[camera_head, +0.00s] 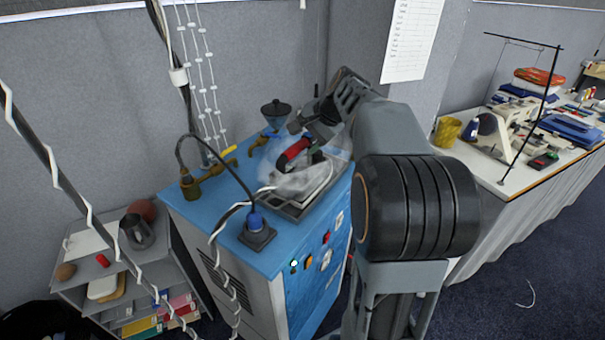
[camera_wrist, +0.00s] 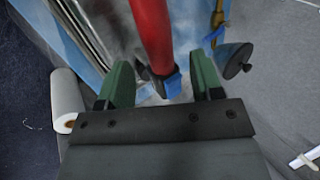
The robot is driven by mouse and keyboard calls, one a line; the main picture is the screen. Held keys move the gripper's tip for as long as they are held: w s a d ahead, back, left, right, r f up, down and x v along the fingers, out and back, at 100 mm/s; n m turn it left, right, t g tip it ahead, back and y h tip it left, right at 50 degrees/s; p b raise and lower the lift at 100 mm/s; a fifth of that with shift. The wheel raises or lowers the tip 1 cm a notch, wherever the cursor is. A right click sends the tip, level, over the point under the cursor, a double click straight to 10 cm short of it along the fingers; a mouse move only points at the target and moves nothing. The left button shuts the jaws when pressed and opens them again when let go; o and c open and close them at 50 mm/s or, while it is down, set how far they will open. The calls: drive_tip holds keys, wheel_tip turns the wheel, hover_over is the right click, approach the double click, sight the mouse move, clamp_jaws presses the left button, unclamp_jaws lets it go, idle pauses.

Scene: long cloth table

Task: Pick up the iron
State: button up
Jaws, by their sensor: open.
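The iron (camera_head: 295,152) has a red and black handle and a pale body. It sits on a dark grey rest (camera_head: 292,209) on top of a blue cabinet (camera_head: 222,215). My gripper (camera_head: 312,137) is just right of and behind the iron's handle, coming from the upper right. In the wrist view my gripper (camera_wrist: 160,76) has its two green fingers spread apart. The red handle (camera_wrist: 152,32) runs down the picture between them, and no finger visibly touches it. Whitish steam partly veils the iron's body.
Brass pipe fittings (camera_head: 205,187), a dark funnel (camera_head: 276,110) and a blue-capped hose fitting (camera_head: 256,228) stand on the cabinet around the iron. A cable curves over its left side. A low shelf (camera_head: 80,285) is at left, and a cluttered cloth-covered table (camera_head: 520,188) at right.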

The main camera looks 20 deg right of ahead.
sight(303, 142)
drive_tip(key=shift+p+x, duration=0.35)
drive_tip(key=shift+x, duration=1.7)
drive_tip(key=shift+c, duration=0.4)
clamp_jaws()
drive_tip(key=shift+r, duration=0.2)
